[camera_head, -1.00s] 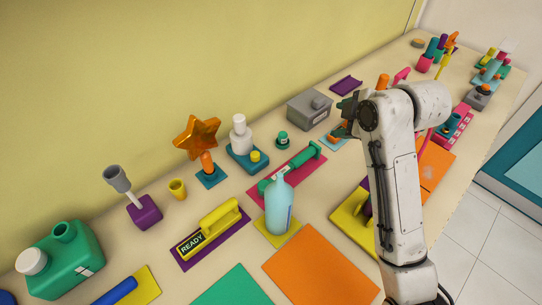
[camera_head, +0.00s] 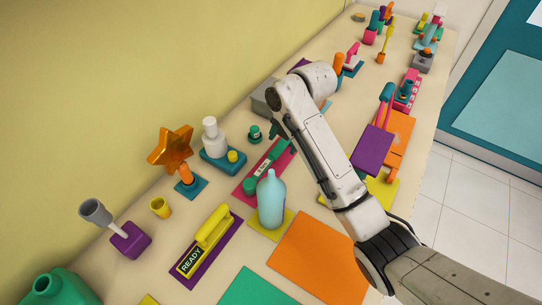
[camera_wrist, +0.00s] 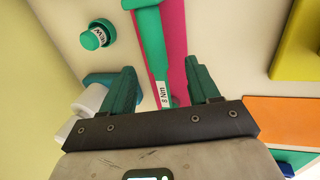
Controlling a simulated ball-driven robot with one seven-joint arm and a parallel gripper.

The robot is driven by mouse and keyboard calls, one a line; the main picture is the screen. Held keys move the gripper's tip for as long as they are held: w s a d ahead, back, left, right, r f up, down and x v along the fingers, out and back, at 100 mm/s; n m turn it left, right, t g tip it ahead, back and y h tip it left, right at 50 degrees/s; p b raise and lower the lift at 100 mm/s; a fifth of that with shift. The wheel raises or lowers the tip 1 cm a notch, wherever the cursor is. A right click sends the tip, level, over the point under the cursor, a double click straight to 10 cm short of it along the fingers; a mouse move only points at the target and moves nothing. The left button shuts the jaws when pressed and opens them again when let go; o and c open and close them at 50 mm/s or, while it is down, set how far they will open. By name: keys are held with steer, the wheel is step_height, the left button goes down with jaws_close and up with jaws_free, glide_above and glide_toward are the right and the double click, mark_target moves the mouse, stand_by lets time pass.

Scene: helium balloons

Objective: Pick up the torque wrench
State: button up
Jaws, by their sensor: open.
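The torque wrench (camera_head: 264,166) is a green tool with a white label, lying on a magenta mat (camera_head: 241,189) along the table. In the wrist view, the wrench (camera_wrist: 151,45) runs down the picture, and its label reads "8 Nm". My gripper (camera_wrist: 163,86) has its two dark green fingers apart, one on each side of the labelled part of the wrench. The fingers do not visibly touch it. Its height above the wrench is hard to judge. In the head view my arm hides most of the gripper.
A pale blue bottle (camera_head: 271,203) stands close in front of the wrench. A small green knob (camera_head: 255,133) and a white bottle on a teal base (camera_head: 213,139) stand behind it. A grey box (camera_head: 265,97) is near the wall. An orange mat (camera_head: 318,260) lies bare in front.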

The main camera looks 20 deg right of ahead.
mark_target(276, 150)
steer(key=f, duration=0.1)
steer(key=a+f, duration=0.1)
steer(key=f+p, duration=0.1)
steer(key=shift+w+a+f, duration=0.35)
steer(key=shift+w, duration=0.05)
steer(key=shift+w+f, duration=0.15)
steer(key=shift+f, duration=0.5)
steer(key=shift+c, duration=0.2)
jaws_close()
stand_by(0.4)
